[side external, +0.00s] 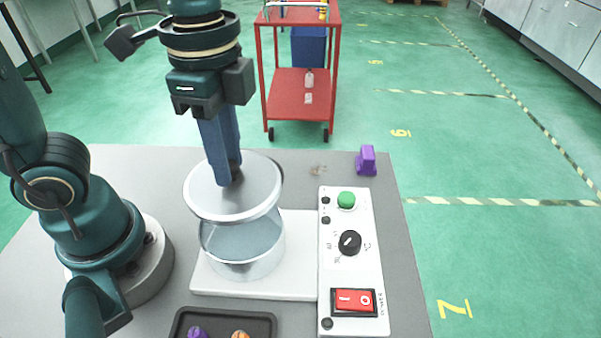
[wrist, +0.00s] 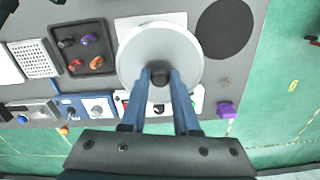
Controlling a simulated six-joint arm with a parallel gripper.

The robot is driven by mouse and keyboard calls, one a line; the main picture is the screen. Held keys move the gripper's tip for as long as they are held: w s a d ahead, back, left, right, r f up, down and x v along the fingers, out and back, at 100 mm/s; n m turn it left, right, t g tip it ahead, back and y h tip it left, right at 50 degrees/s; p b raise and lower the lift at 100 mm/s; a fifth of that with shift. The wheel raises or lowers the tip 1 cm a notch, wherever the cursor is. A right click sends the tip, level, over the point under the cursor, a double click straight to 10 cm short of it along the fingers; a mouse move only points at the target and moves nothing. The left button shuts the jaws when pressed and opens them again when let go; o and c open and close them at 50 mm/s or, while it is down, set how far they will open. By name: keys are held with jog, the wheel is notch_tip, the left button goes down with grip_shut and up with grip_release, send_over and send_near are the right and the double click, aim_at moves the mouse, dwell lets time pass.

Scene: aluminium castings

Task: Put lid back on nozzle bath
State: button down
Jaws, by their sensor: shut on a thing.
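The lid (side external: 256,193) is a round silvery disc with a dark knob. My gripper (side external: 231,180) is shut on the knob at the middle of the lid. The nozzle bath (side external: 243,262) is a clear round vessel on a white base, right below the lid. The lid looks slightly tilted and covers the bath's rim, so I cannot tell whether they touch. In the wrist view the lid (wrist: 140,55) lies under my gripper (wrist: 160,76), with the fingers on both sides of the knob, and it hides the bath.
A control panel (side external: 336,265) with a green button, black dial and red switch stands right of the bath. A dark tray (side external: 262,318) with small coloured parts lies in front. A purple object (side external: 366,160) sits near the table's far edge. A black disc (wrist: 225,28) shows in the wrist view.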

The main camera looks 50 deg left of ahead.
aim_at(232, 187)
jog(key=shift+s+d+m, duration=0.4)
jog(key=shift+d+m, duration=0.1)
jog(key=shift+d, duration=0.25)
jog(key=shift+f, duration=3.15)
jog(key=shift+f, duration=0.15)
jog(key=shift+c, duration=0.5)
grip_release()
jog(key=shift+r, duration=3.55)
jog(key=shift+c, duration=0.3)
